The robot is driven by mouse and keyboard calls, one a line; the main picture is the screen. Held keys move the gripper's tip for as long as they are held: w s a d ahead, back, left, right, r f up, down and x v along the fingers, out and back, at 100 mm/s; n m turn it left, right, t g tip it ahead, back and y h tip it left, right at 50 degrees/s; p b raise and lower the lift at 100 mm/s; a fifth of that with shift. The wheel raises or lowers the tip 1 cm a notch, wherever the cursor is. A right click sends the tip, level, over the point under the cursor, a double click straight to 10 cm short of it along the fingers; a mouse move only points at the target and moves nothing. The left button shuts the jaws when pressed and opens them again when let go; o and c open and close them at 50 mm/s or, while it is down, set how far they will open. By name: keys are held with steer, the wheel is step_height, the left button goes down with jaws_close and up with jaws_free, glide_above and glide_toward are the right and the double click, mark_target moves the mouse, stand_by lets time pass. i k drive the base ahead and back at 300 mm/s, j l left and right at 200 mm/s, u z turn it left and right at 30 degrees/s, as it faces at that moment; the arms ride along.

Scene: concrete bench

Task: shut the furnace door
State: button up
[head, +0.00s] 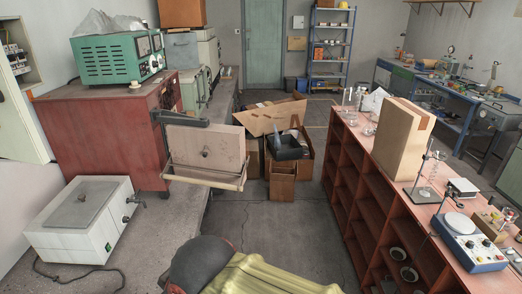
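The furnace (88,135) is a dark red box standing on the concrete bench at the left. Its door (206,143) is a pale beige panel, standing open and out from the furnace's right-hand face. A dark bracket (180,118) joins the door's upper part to the furnace. A pale bar handle (205,180) runs along the door's lower edge. The furnace opening is turned away from the camera and cannot be seen. My gripper is not in view; nothing is seen touching the door.
A green instrument (112,58) sits on the furnace. A white lidded bath (82,222) with a tap stands in front of it on the bench (150,235). Cardboard boxes (262,120) lie beyond the door. A red shelf unit (342,165) borders the floor (275,225) on the right.

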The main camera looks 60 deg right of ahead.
mark_target(188, 135)
steer(key=z, duration=1.2)
steer(key=i+l+u, duration=0.45)
steer(key=i+l, duration=0.4)
steer(key=i, duration=0.15)
